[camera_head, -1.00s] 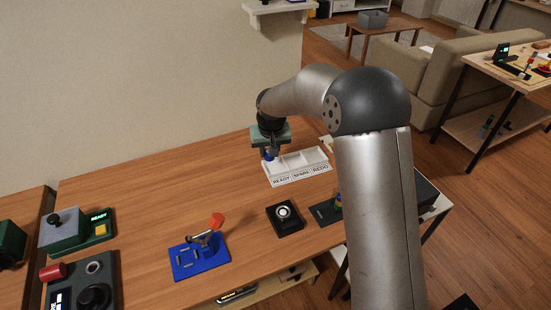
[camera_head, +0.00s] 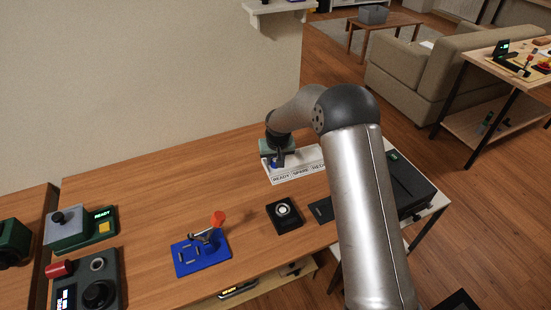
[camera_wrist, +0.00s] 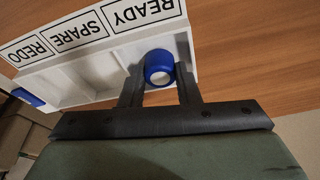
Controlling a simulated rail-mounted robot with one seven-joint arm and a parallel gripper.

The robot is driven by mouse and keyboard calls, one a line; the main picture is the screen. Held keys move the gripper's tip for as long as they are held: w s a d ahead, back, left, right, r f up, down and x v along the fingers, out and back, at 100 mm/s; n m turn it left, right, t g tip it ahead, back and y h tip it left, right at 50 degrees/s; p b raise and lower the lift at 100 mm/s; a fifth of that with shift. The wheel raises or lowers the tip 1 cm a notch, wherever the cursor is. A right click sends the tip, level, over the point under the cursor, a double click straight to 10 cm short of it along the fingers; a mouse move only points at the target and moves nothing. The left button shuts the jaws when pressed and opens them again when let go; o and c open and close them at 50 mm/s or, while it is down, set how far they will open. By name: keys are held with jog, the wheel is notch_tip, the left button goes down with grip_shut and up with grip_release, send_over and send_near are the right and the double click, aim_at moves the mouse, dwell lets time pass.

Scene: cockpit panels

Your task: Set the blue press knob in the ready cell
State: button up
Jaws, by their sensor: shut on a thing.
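The blue press knob (camera_wrist: 159,64) has a round blue body with a pale disc on its face. My gripper (camera_wrist: 160,74) is shut on it, one dark finger on each side. In the wrist view the knob is at the READY end of the white tray (camera_wrist: 120,50), in front of the READY label. I cannot tell whether it touches the cell floor. In the head view my gripper (camera_head: 277,162) is over the left end of the tray (camera_head: 290,178), and a bit of blue shows under it. My arm hides the tray's right end.
Another blue piece (camera_wrist: 27,97) lies at the REDO end of the tray. A black box with a round white button (camera_head: 284,212) and a blue base with a red-tipped lever (camera_head: 203,254) stand nearer on the table.

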jog(key=shift+f, duration=0.25)
jog(key=o, duration=0.7)
jog(key=shift+r, duration=0.1)
jog(key=shift+r, duration=0.35)
jog(key=a+b+v, duration=0.1)
jog(key=b+v, duration=0.1)
jog(key=v, duration=0.9)
jog(key=s+d+r, duration=0.6)
jog(key=s+d, duration=0.2)
jog(key=s, duration=0.1)
jog(key=s+d+g, duration=0.1)
jog(key=s+d, duration=0.2)
jog(key=s, duration=0.6)
jog(key=s+d+m, duration=0.1)
jog(key=s+d, duration=0.3)
jog(key=s, duration=0.6)
jog(key=s+d+m+g, duration=0.1)
jog(key=s+d, duration=0.3)
jog(key=s, duration=0.5)
jog(key=shift+s+r+g+h, duration=0.1)
jog(key=shift+s+g+h, duration=0.2)
jog(key=shift+h, duration=0.1)
